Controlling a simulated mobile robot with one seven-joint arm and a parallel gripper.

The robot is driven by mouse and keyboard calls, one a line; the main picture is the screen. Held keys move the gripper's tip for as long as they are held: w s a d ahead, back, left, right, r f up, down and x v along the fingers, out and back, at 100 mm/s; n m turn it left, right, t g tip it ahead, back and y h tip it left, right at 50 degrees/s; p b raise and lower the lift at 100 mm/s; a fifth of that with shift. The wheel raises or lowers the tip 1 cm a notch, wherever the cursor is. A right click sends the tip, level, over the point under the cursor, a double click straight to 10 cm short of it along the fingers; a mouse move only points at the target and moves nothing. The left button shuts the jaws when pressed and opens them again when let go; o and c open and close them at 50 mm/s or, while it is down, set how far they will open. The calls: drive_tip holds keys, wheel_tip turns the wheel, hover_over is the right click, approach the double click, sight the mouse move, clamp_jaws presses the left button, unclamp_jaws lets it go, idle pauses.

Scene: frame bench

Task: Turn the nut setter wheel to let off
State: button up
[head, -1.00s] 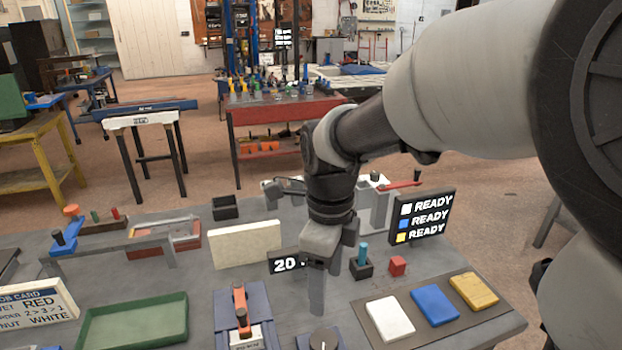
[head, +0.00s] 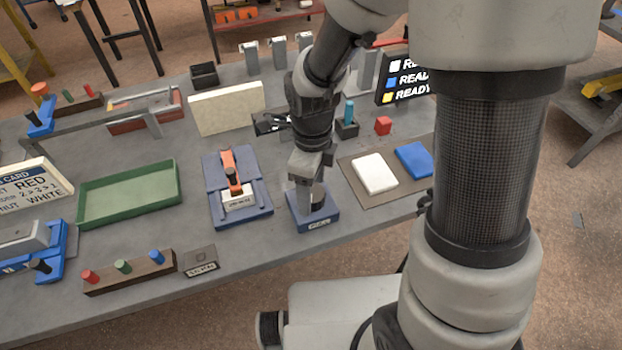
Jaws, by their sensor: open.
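A small dark blue box (head: 326,222) with a white label stands near the table's front edge. My gripper (head: 308,205) points down right over its top, its fingers open. The dark round knob with a pale pointer mark, seen on this box a second ago and probably the nut setter wheel, is now mostly hidden behind my gripper. I cannot tell whether the fingers touch it or stand around it.
A blue fixture with an orange handle (head: 229,170) stands close on the left. White (head: 375,174) and blue (head: 414,158) blocks lie on a mat at right.

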drive_tip(key=shift+f, duration=0.3)
drive_tip(key=c, duration=1.1)
drive_tip(key=shift+o, duration=0.2)
